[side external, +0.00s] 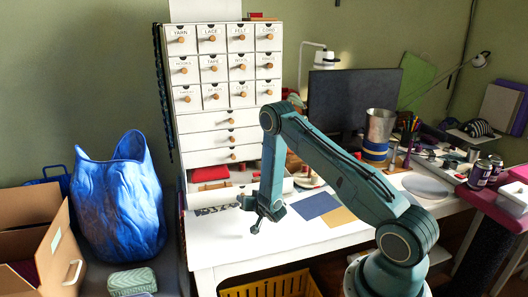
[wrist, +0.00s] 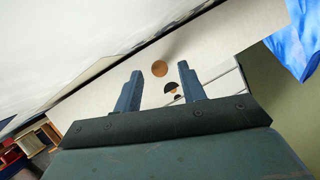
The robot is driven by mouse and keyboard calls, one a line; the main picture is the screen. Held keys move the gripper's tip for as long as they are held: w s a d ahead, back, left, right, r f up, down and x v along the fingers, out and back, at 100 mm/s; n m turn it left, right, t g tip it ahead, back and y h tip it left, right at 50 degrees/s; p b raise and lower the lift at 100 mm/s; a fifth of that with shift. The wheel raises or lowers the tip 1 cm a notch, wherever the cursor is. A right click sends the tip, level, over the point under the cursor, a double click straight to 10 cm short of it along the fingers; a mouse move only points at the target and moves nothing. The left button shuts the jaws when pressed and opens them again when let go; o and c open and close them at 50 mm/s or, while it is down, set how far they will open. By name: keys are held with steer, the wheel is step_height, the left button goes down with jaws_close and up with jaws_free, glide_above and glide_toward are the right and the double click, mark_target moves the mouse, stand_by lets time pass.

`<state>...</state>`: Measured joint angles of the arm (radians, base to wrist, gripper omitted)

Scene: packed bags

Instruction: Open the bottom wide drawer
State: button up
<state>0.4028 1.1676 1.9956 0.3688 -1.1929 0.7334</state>
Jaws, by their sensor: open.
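The white cabinet (side external: 217,100) stands at the back left of the table. Its bottom wide drawer (side external: 225,195) is pulled out, and a red item (side external: 210,174) shows inside. My gripper (side external: 266,218) is low, just in front of that drawer's front. In the wrist view, the two blue fingers are apart, with a round wooden knob (wrist: 159,68) showing between their tips. I cannot tell whether the fingers touch it. The knob is hidden behind my gripper in the side view.
Closed wide drawers (side external: 232,138) and small labelled drawers (side external: 211,68) sit above. A blue bag (side external: 120,200) and a cardboard box (side external: 45,240) stand left of the table. A blue sheet (side external: 313,206), a metal cup (side external: 379,128) and a monitor (side external: 350,98) are to the right.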

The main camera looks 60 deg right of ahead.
steer(key=shift+v, duration=2.3)
step_height(320, 180, up, 7)
steer(key=shift+r, duration=0.1)
steer(key=s+a+r+n+g+y, duration=0.1)
steer(key=s+a+r+g, duration=0.15)
steer(key=a+r, duration=0.55)
steer(key=s+a+r+n+g+y, duration=0.1)
steer(key=s+a+r+n+y, duration=0.15)
steer(key=r, duration=0.85)
steer(key=s+a+r+n+g+y, duration=0.1)
steer(key=s+a+r+n, duration=0.1)
steer(key=s+a, duration=0.2)
steer(key=s+a+r+n+y, duration=0.1)
steer(key=s+a, duration=0.4)
steer(key=s, duration=0.6)
steer(key=s+a+r+n+g+y, duration=0.1)
steer(key=s+a+r+n, duration=0.2)
steer(key=s, duration=0.4)
steer(key=shift+s+a+r+n+g+y, duration=0.4)
steer(key=shift+a+r, duration=0.15)
steer(key=shift+a, duration=0.25)
